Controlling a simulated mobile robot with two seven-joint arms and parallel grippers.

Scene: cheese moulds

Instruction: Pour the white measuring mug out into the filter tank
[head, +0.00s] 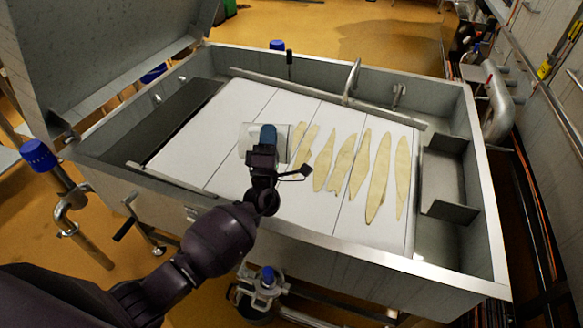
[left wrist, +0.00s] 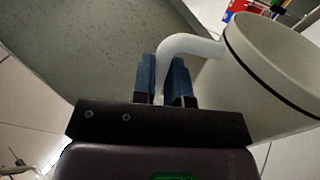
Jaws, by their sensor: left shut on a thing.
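The white measuring mug (left wrist: 262,85) fills the right of the left wrist view, with its handle toward my fingers. My left gripper (left wrist: 168,80) is shut on the mug's handle. In the head view the left gripper (head: 267,138) is over the middle of the filter tank (head: 484,205). There the mug (head: 246,140) shows only as a pale shape, mostly hidden behind the gripper. I cannot tell its contents or its exact tilt. The steel tank is open, with white plates inside and several yellowish elongated patches on them. My right gripper is not in view.
The tank's raised lid (head: 100,45) stands at the upper left. A bent metal handle (head: 351,80) rises near the far wall. A blue-capped post (head: 40,156) stands at the left, and a valve with a blue knob (head: 267,276) sits below the front wall.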

